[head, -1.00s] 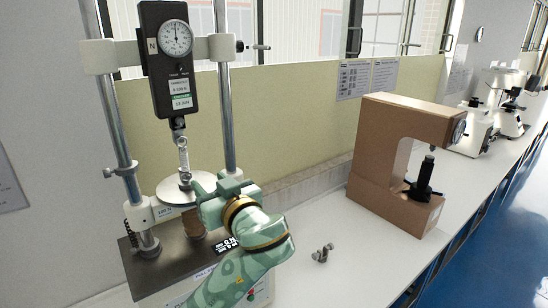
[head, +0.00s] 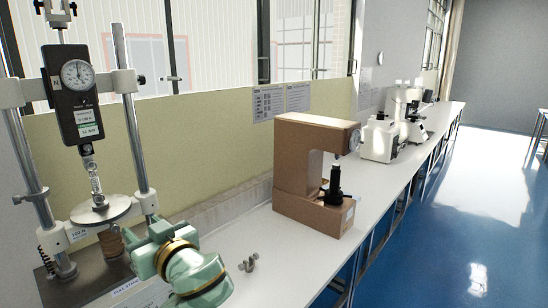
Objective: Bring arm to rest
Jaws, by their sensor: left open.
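My left arm's green gripper (head: 143,238) shows at the lower left, just right of the force tester's round metal plate (head: 92,210). It is open, with nothing seen between its fingers; the fingertips are small and partly turned away. The force tester has a black dial gauge (head: 78,95) on a crossbar between two metal columns. A slim metal fitting (head: 96,187) stands between the gauge and the plate. My right gripper is not in view.
A brown C-shaped hardness tester (head: 292,180) stands mid-bench, with a black spindle (head: 334,185). A small metal part (head: 248,263) lies on the white bench (head: 285,250) between the testers. White instruments (head: 380,138) stand farther back. Blue floor (head: 470,210) is open at right.

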